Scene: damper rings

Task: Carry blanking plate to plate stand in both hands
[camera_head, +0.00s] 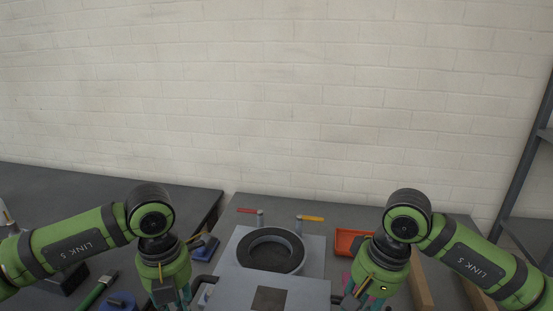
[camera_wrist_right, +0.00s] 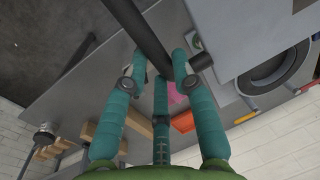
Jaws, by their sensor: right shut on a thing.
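The blanking plate (camera_head: 312,290) is a flat grey plate with a dark square in its middle, at the bottom of the head view between my two grippers. It also shows at the top of the right wrist view (camera_wrist_right: 213,22). My right gripper (camera_wrist_right: 160,66) is shut on the plate's dark bar handle (camera_wrist_right: 143,32), its teal fingers around it. In the head view my right gripper (camera_head: 368,299) is at the plate's right side, partly cut off. My left gripper (camera_head: 176,300) is at the plate's left side; its fingertips are cut off. I cannot pick out the plate stand with certainty.
A grey housing with a dark round ring (camera_head: 270,250) stands just behind the plate. Red (camera_head: 247,211) and yellow (camera_head: 311,218) handles stand behind it. An orange tray (camera_head: 349,242) and wooden bars (camera_head: 421,287) are at right. A green-handled tool (camera_head: 95,292) lies at left.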

